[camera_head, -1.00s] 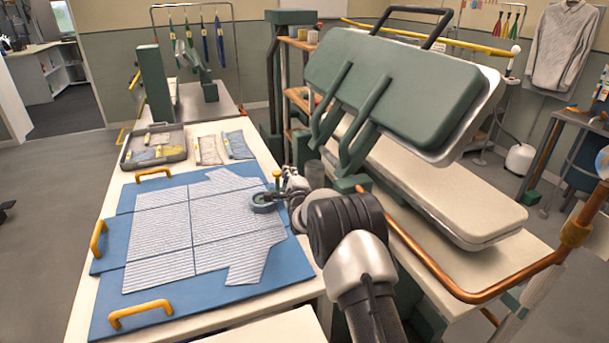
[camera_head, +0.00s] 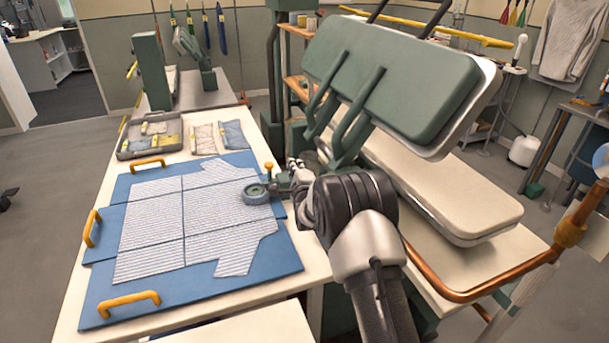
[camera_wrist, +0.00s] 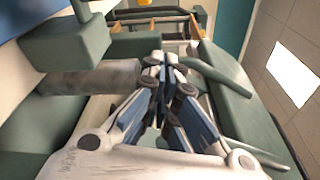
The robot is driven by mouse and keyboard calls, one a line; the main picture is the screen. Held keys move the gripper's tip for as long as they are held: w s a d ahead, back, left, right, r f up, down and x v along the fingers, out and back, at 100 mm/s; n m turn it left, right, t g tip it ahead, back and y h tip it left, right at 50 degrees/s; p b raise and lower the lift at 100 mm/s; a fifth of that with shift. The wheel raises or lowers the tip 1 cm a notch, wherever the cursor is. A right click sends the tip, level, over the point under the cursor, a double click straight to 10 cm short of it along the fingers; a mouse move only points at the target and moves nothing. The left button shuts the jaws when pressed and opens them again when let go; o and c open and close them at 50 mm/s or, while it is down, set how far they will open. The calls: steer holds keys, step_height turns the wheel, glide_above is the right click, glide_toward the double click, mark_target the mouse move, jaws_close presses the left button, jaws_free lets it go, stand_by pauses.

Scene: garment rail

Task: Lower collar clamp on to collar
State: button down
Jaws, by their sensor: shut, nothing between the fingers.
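A striped shirt piece (camera_head: 150,235) lies flat on a blue board (camera_head: 95,318) in the head view. The collar clamp, a round grey-green pad (camera_head: 257,194) with a yellow knob (camera_head: 268,166) on its arm, is at the shirt's right edge. It appears low over the cloth; I cannot tell if it touches. My gripper (camera_head: 297,170) is just right of the knob, partly hidden by my wrist. In the wrist view my gripper's fingers (camera_wrist: 165,75) are together and empty, near a grey cylinder (camera_wrist: 85,78) and a green block (camera_wrist: 75,45).
A press with a raised green head (camera_head: 390,85) and pale lower bed (camera_head: 440,190) stands close on the right. A copper pipe (camera_head: 480,293) runs in front of it. A grey tray (camera_head: 128,150) and cloth swatches (camera_head: 233,134) lie behind the board.

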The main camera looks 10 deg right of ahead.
steer(key=s+p, duration=0.1)
steer(key=s, duration=0.5)
steer(key=shift+s+a, duration=0.2)
steer(key=shift+s, duration=0.05)
steer(key=shift+f, duration=0.15)
steer(key=s+d+r+n+g, duration=0.2)
steer(key=s+r+n+g, duration=0.4)
steer(key=s+r+n, duration=0.7)
steer(key=s+d+n+g, duration=0.1)
steer(key=s+n+g, duration=0.5)
steer(key=s, duration=3.3)
steer(key=shift+s+d+f+n+g, duration=0.15)
steer(key=shift+s+f+n+g, duration=0.25)
steer(key=shift+n, duration=0.7)
steer(key=c, duration=2.4)
jaws_free()
